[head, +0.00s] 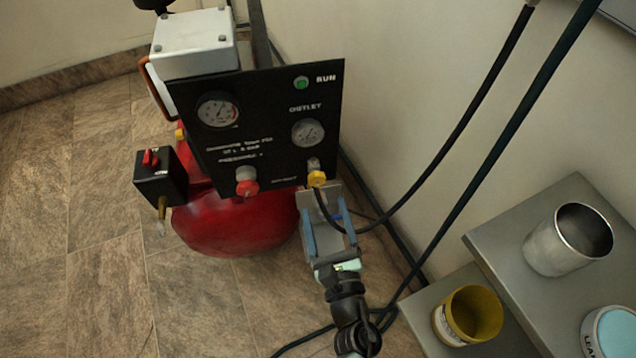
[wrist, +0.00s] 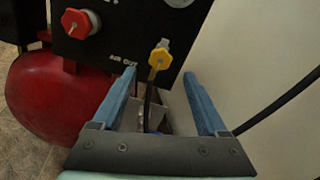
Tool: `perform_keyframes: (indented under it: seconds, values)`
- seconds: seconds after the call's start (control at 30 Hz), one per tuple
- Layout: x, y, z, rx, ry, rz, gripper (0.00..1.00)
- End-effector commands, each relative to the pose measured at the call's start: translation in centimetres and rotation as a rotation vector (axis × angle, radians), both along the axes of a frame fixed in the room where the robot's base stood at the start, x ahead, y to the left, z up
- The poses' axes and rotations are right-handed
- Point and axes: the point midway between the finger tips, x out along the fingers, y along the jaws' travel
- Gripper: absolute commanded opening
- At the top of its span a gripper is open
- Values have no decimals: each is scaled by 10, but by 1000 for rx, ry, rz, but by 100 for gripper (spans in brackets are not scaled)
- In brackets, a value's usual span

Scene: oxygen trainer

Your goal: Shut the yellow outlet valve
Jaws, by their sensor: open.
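The yellow outlet valve (head: 317,179) is a small knob at the lower right of the black panel (head: 262,128), below the outlet gauge (head: 308,132). In the wrist view the yellow valve (wrist: 159,59) shows near the top middle, by the "AIR OUT" label. My gripper (head: 326,216) is open and empty, just below the valve in the head view. In the wrist view its blue fingers (wrist: 158,88) stand apart, with the valve beyond and between their tips. No contact with the valve shows.
A red knob (head: 247,182) sits left of the valve. A red tank (head: 235,226) is below the panel. A dark hose (head: 480,85) runs by the wall on the right. A yellow can (head: 451,324) and a metal cup (head: 548,253) stand on grey surfaces at lower right.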

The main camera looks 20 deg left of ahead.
Motion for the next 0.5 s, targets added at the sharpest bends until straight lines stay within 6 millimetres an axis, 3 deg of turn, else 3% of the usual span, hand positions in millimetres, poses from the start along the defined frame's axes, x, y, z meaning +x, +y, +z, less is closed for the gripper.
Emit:
perform_keyframes:
  seconds: [0.2,0.5]
  values:
    - [37,25,0,3,-1,1,76]
    - [59,40,0,2,0,-1,76]
